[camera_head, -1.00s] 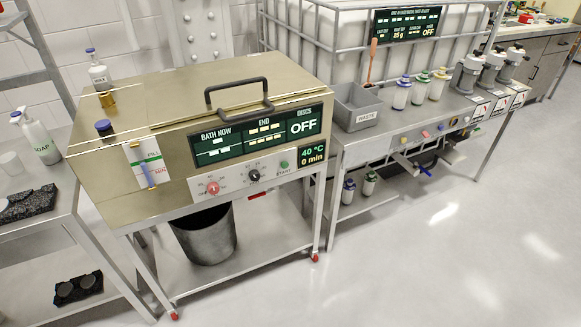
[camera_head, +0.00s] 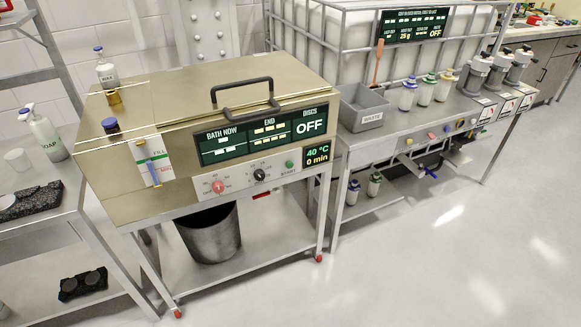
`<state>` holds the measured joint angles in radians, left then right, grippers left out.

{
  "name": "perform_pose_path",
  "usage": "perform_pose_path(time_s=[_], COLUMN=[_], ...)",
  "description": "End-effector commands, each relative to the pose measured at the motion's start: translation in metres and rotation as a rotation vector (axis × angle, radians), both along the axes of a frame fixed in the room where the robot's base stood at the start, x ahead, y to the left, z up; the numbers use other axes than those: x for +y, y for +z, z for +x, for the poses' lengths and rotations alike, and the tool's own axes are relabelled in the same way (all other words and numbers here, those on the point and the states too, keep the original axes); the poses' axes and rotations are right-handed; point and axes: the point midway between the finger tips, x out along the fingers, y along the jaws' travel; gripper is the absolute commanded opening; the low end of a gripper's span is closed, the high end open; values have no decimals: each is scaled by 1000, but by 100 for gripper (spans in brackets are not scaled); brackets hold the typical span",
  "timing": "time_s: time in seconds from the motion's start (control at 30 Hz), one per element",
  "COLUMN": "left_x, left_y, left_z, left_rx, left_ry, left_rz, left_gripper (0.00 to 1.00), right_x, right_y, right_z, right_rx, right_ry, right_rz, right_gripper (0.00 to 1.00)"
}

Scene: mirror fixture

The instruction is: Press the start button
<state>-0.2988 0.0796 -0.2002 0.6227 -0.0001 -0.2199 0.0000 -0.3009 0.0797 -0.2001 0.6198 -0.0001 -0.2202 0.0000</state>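The start button is a small green button (camera_head: 290,165) on the front panel of the brass-coloured bath machine (camera_head: 110,180), with the word START beside it. Left of it on the same panel are a black knob (camera_head: 260,175) and a red knob (camera_head: 218,187). The machine's display (camera_head: 263,133) reads OFF for the discs, and a smaller display (camera_head: 317,155) reads 40 °C and 0 min. The lid with its black handle (camera_head: 243,92) is shut. Neither of my grippers is in view.
A metal bucket (camera_head: 210,235) stands on the shelf under the machine. A bench with a grey waste bin (camera_head: 364,108) and several bottles stands to the right. A side table with a soap bottle (camera_head: 46,135) stands to the left. The floor in front (camera_head: 430,260) is clear.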

Motion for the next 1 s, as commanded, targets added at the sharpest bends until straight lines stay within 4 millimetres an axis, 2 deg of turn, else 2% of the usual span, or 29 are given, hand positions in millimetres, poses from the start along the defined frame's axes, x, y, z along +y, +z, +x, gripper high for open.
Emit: perform_pose_path(time_s=[0.27,1.0], left_x=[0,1], left_y=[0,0], left_z=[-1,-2], left_rx=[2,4], left_ry=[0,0], left_rz=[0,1], left_gripper=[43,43], right_x=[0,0], right_y=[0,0], right_z=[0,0], right_rx=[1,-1], right_ry=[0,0], right_rz=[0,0], right_gripper=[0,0])
